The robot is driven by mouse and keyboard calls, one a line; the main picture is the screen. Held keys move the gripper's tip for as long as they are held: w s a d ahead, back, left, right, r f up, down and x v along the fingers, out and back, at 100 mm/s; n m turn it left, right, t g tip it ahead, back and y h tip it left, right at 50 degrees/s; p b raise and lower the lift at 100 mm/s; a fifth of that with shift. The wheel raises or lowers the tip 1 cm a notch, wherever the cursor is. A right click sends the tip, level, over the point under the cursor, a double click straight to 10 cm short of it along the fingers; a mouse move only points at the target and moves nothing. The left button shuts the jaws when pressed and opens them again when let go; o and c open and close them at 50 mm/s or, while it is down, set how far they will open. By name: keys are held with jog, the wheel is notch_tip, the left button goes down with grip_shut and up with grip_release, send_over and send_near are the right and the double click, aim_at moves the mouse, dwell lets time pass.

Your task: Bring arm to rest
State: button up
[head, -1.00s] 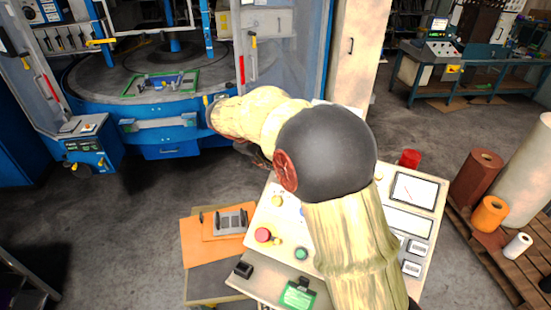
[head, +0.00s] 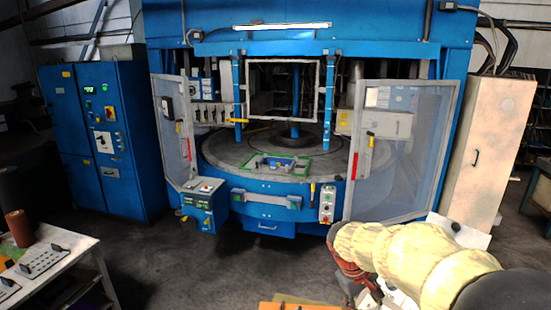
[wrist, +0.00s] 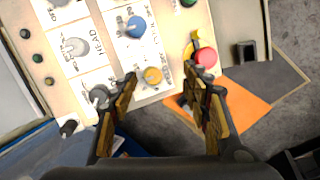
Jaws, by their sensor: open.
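My arm, in a pale yellow sleeve, reaches in from the lower right of the head view. My gripper (wrist: 165,85) shows in the wrist view with its two fingers apart and nothing between them. It hangs over the front edge of a control panel (wrist: 110,58) with knobs and buttons.
A blue rotary-table machine (head: 265,195) with open mesh doors stands ahead. A blue cabinet (head: 100,140) is at the left, and a white table (head: 55,262) at lower left. An orange board (wrist: 245,93) lies beside the panel. Floor in front of the machine is clear.

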jog(key=s+a+m+t+y+b, duration=0.2)
jog(key=s+b, duration=0.3)
jog(key=s, duration=0.7)
jog(key=s+a+m+t+y+b, duration=0.2)
jog(key=s+a+b, duration=0.2)
jog(key=s, duration=0.9)
jog(key=shift+s+a+f+t+b, duration=0.2)
jog(key=shift+t+b, duration=0.1)
jog(key=shift+b, duration=0.4)
jog(key=shift+r, duration=0.1)
jog(key=shift+r, duration=0.1)
